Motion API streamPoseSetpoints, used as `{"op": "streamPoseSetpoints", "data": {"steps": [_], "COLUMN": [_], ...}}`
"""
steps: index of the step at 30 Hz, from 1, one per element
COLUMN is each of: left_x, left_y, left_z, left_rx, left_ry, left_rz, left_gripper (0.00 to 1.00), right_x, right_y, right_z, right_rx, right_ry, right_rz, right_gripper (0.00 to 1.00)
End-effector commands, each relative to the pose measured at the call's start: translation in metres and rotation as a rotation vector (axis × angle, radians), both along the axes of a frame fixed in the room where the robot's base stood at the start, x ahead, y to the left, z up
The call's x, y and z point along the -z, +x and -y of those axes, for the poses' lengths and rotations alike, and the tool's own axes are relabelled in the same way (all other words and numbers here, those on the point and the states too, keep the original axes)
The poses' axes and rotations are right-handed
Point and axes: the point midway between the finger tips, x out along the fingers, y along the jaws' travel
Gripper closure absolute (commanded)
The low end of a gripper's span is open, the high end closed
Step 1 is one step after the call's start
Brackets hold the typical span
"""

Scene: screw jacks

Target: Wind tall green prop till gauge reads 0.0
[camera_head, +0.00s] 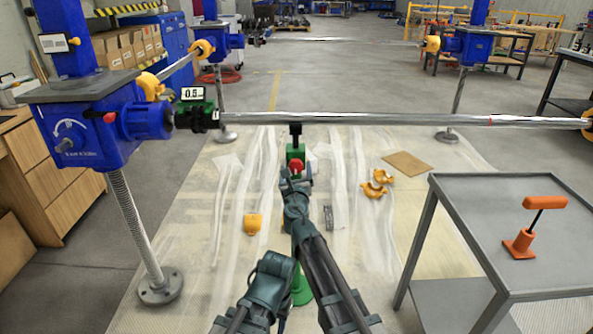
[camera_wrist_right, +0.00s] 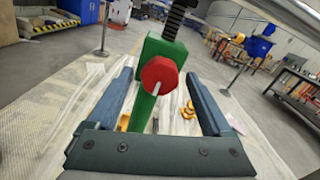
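The green prop (camera_head: 295,151) stands under the long metal bar, its dark screw rising to the bar and its green foot (camera_head: 301,291) partly hidden by my arm. Its red hexagonal knob (camera_head: 297,166) faces me. In the right wrist view, the knob (camera_wrist_right: 160,76) has a pale pin and sits on the green body (camera_wrist_right: 162,48). My right gripper (camera_head: 296,178) is in front of the knob. In the wrist view its two fingers (camera_wrist_right: 158,78) are apart, with gaps on both sides of the knob. The gauge (camera_head: 192,93) on the bar's left reads 0.5.
Blue screw jacks (camera_head: 88,125) carry the metal bar (camera_head: 380,119) across the scene. A grey cart (camera_head: 470,200) with an orange-handled tool (camera_head: 530,230) stands at right. Yellow pieces (camera_head: 376,184) and a brown board (camera_head: 407,163) lie on the sheeted floor.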

Motion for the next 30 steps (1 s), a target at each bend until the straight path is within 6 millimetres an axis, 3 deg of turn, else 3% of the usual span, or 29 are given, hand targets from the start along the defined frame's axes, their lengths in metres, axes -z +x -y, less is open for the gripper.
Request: {"op": "streamPoseSetpoints", "data": {"steps": [1, 12, 14, 29, 30], "left_x": [0.0000, 0.0000, 0.0000, 0.0000, 0.0000], "left_y": [0.0000, 0.0000, 0.0000, 0.0000, 0.0000], "left_z": [0.0000, 0.0000, 0.0000, 0.0000, 0.0000], "left_rx": [0.000, 0.000, 0.000, 0.000, 0.000], "left_ry": [0.000, 0.000, 0.000, 0.000, 0.000], "left_rz": [0.000, 0.000, 0.000, 0.000, 0.000], "left_gripper": [0.50, 0.50, 0.50, 0.50, 0.50], "right_x": [0.0000, 0.0000, 0.0000, 0.0001, 0.0001], "right_y": [-0.0001, -0.0002, -0.0001, -0.0002, -0.0002], "right_z": [0.0001, 0.0001, 0.0001, 0.0000, 0.0000], "right_rx": [0.000, 0.000, 0.000, 0.000, 0.000], "right_ry": [0.000, 0.000, 0.000, 0.106, 0.106], "right_rz": [0.000, 0.000, 0.000, 0.000, 0.000], "right_gripper": [0.26, 0.92, 0.99, 0.99, 0.40]}}
